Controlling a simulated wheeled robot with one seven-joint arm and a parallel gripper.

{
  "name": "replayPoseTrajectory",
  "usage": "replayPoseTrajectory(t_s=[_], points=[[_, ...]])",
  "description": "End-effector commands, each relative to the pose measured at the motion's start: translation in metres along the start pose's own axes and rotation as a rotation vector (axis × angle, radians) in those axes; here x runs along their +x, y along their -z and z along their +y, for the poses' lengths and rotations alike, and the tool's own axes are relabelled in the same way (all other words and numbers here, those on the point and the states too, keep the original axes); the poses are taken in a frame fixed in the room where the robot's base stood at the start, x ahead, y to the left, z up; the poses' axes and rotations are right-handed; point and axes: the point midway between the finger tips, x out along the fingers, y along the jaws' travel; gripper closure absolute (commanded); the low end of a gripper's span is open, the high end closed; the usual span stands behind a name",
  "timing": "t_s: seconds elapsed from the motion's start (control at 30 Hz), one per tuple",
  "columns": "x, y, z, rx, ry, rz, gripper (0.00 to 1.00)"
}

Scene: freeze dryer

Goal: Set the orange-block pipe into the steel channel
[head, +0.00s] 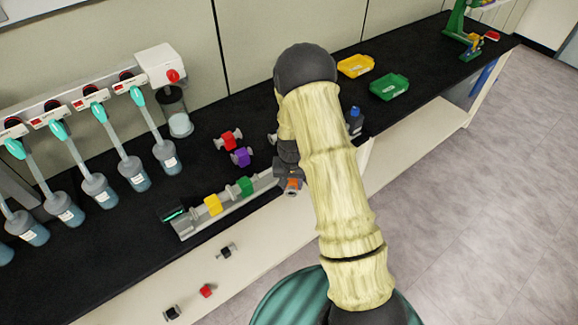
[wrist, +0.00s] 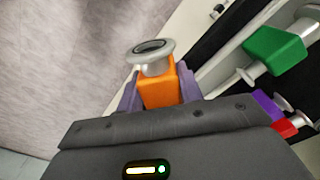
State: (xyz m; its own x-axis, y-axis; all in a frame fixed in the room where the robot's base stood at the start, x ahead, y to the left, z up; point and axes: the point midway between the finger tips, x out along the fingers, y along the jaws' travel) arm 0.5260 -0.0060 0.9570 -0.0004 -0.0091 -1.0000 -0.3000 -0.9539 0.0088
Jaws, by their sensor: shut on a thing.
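The orange-block pipe (wrist: 158,88) is between the fingers of my gripper (wrist: 160,92) in the wrist view, its flanged metal end facing the camera. In the head view the orange block (head: 292,184) shows just below my gripper (head: 290,172), near the right end of the steel channel. The steel channel (head: 230,212) lies along the front edge of the black bench. A yellow-block pipe (head: 213,204) and a green-block pipe (head: 245,186) sit in it. My arm hides part of the area right of the channel.
Red-block (head: 230,140) and purple-block (head: 241,157) pipes lie behind the channel on the bench (head: 215,95). Several flasks (head: 132,173) hang at left. Yellow (head: 355,66) and green (head: 389,87) trays stand at the back right.

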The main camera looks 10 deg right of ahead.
Motion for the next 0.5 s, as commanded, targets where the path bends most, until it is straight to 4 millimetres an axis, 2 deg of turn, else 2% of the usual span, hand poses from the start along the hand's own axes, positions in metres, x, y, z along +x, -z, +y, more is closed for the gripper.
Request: replayPoseTrajectory(t_s=[0.03,0.2,0.33,0.5], points=[[0.03,-0.011,0.002,-0.066,0.0,-0.009,0.93],[0.084,-0.027,0.004,-0.225,0.006,-0.004,0.93],[0.107,-0.032,0.005,-0.279,0.008,-0.002,0.93],[0.116,-0.035,0.005,-0.306,0.009,0.001,0.93]])
